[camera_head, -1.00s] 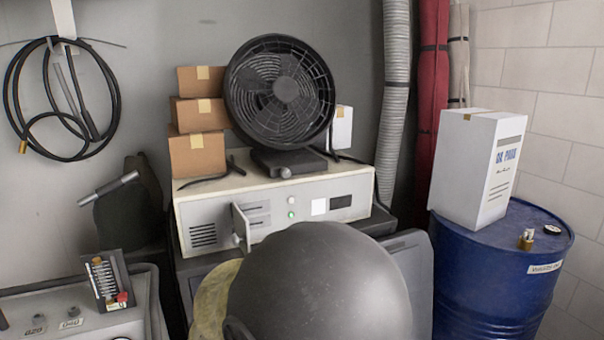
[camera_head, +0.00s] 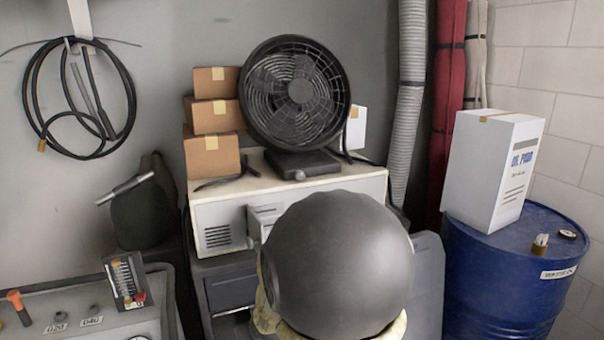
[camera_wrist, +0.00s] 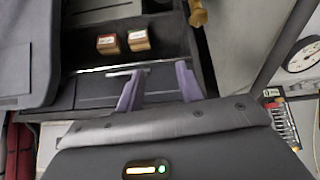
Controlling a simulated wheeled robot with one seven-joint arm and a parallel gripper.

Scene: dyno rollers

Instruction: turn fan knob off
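The black round fan (camera_head: 293,92) stands upright on the pale cabinet at the back. A small grey round knob (camera_head: 299,175) shows at the front of its dark base (camera_head: 303,162). I cannot tell its setting. My gripper is hidden in the head view. In the wrist view my gripper (camera_wrist: 160,82) has two purple fingers, spread apart with nothing between them. The fan and knob do not show in the wrist view, so my gripper is not at the knob.
Brown boxes (camera_head: 212,155) are stacked left of the fan. My dark rounded arm part covers much of the pale cabinet's front (camera_head: 225,215). A blue drum (camera_head: 500,290) carries a white box (camera_head: 485,175). The wrist view shows two small boxes (camera_wrist: 138,40) (camera_wrist: 107,44) in a dark drawer-like space.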

